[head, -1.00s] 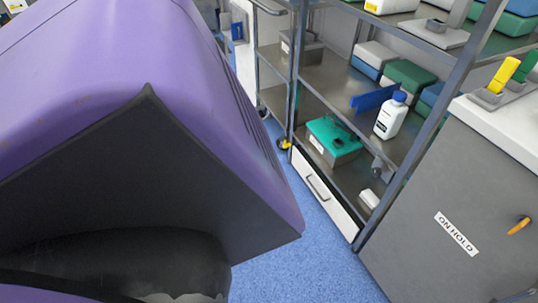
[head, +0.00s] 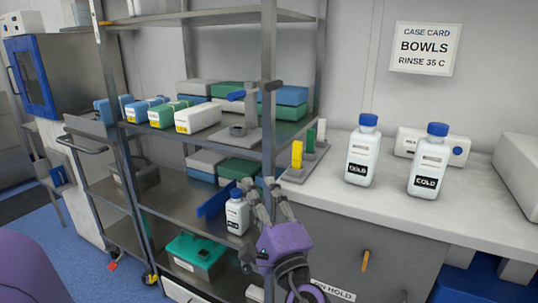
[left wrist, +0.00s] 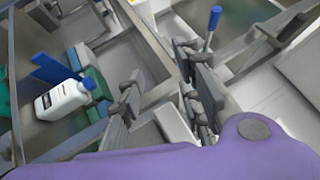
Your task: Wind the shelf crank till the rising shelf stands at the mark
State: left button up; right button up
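A grey stand (head: 246,130) with a crank-like arm and a blue grip (head: 236,96) is on the middle shelf (head: 205,132) of the rack. A blue grip on a rod (left wrist: 213,18) also shows at the top of the left wrist view; it looks like the same part. My left gripper (head: 258,184) is by the rack's front post, below the crank and apart from it. Its fingers are spread and empty, as the left wrist view (left wrist: 160,70) shows. I cannot tell which shelf rises, and I see no mark. My right gripper is out of view.
A white bottle (head: 237,215) and a blue panel (head: 214,203) stand close beside my left gripper. A block with yellow and green levers (head: 302,160) sits on the counter's left end. Two blue-capped bottles (head: 362,150) (head: 429,160) stand on the counter. A green-lidded box (head: 196,252) is lower down.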

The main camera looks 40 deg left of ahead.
aim_at(277, 88)
pick_arm(q)
jog(key=w+d+r+g+y, duration=0.1)
jog(key=w+d+r+y, duration=0.15)
jog(key=r, duration=0.65)
jog(key=w+d+r+g+y, duration=0.1)
jog(key=d+r+y, duration=0.2)
jog(key=r, duration=0.6)
jog(key=p+x, duration=0.1)
jog(key=x, duration=0.5)
jog(key=shift+a+r, duration=0.15)
jog(key=shift+r, duration=0.2)
jog(key=shift+w+a+r, duration=0.1)
jog(key=shift+a+r, duration=0.15)
jog(key=shift+a, duration=0.1)
jog(key=shift+c, duration=0.3)
grip_shut()
